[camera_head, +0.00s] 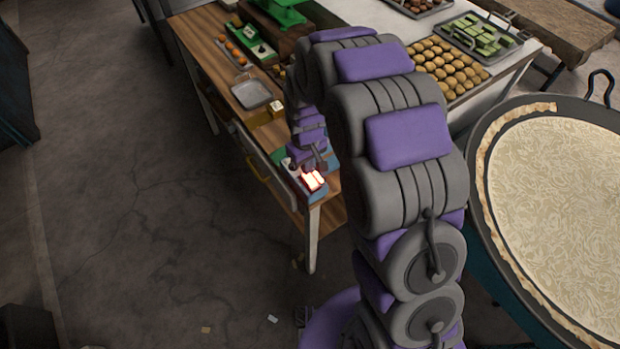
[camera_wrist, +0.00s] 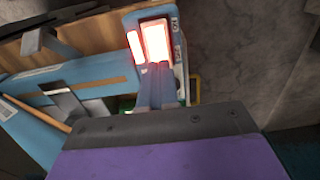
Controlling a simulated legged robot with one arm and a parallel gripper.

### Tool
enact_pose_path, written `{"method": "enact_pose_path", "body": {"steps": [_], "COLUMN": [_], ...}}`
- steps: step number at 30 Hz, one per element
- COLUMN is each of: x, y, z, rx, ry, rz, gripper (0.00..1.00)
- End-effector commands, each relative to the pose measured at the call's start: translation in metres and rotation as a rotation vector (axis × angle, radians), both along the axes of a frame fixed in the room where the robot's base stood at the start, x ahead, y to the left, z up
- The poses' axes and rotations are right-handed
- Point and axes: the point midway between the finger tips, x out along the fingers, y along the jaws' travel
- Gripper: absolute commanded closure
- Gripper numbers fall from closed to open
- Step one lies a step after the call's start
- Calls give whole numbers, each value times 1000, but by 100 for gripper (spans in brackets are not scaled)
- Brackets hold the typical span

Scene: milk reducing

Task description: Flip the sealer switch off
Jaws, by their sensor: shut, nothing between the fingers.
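The sealer (camera_head: 320,192) stands at the near corner of the wooden table, with a blue housing. Its switch (camera_wrist: 156,42) glows bright red-white in the wrist view, with a narrower lit strip to its left and small marks to its right. The same glow shows in the head view (camera_head: 313,180). My gripper (camera_wrist: 158,70) is shut and empty, its fingertips at the lower edge of the lit switch. I cannot tell whether they touch it. In the head view my gripper (camera_head: 316,164) is just above the lit switch, partly hidden by my arm.
A wooden table (camera_head: 208,62) holds a metal tray (camera_head: 252,94), orange items and a green scale (camera_head: 285,8). Behind my arm are a tray of round brown pieces (camera_head: 445,68) and a tray of green blocks (camera_head: 480,35). A large milk pan (camera_head: 560,190) stands right.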

Motion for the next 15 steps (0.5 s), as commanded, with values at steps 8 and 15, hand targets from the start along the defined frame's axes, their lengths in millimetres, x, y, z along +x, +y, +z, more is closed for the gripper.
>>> {"method": "enact_pose_path", "body": {"steps": [8, 15], "x": [0, 0], "y": [0, 0], "z": [-4, -8], "rx": [0, 0], "ry": [0, 0], "rz": [0, 0], "gripper": [100, 100]}}
